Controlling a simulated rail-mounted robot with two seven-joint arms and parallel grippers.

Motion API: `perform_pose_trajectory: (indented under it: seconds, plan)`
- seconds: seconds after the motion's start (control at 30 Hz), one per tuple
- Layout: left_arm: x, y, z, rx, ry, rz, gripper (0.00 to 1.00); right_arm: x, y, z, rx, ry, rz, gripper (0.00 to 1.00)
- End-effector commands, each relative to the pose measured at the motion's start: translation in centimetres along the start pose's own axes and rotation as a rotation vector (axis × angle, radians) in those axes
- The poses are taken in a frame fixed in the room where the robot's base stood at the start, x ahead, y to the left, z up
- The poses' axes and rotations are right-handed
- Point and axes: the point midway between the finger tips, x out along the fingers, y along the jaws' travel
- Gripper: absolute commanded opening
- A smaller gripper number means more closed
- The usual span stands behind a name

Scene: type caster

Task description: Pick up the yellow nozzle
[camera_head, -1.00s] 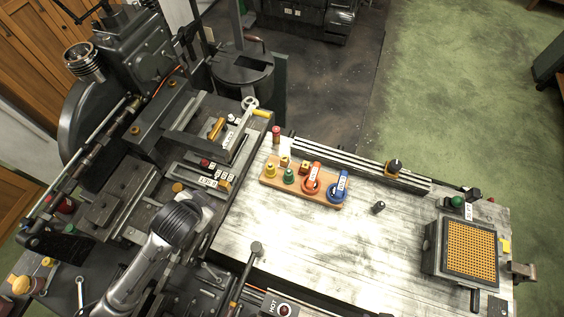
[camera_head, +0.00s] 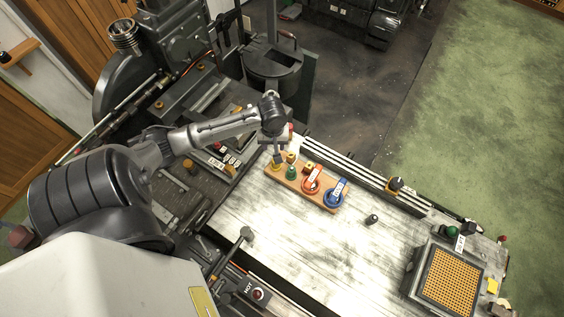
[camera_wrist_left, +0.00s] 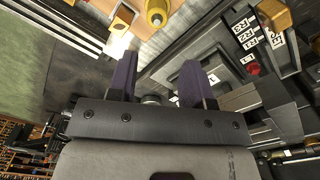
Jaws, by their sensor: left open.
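The yellow nozzle (camera_head: 276,167) stands at the left end of a wooden rack (camera_head: 296,187). It is partly hidden by my left gripper (camera_head: 278,149) in the head view. In the left wrist view the yellow nozzle (camera_wrist_left: 156,12) shows at the top edge, cut off by the frame. My left gripper (camera_wrist_left: 156,72) is open there, with two dark fingers apart and nothing between them. The nozzle lies beyond the fingertips, so the two look apart. My right gripper is not in view.
A small dark knob (camera_head: 372,219) stands on the pale bench (camera_head: 290,240). The caster machine (camera_head: 190,80) crowds the left. The bench's middle is clear.

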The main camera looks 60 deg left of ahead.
Motion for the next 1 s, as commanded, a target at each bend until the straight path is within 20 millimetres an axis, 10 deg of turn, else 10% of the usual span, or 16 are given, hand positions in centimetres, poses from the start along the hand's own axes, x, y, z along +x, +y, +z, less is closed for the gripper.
perform_pose_trajectory:
  seconds: [1.0]
  plan:
    - [9.6,0.2,0.0,-0.124,0.001,-0.001,0.46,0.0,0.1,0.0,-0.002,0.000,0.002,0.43]
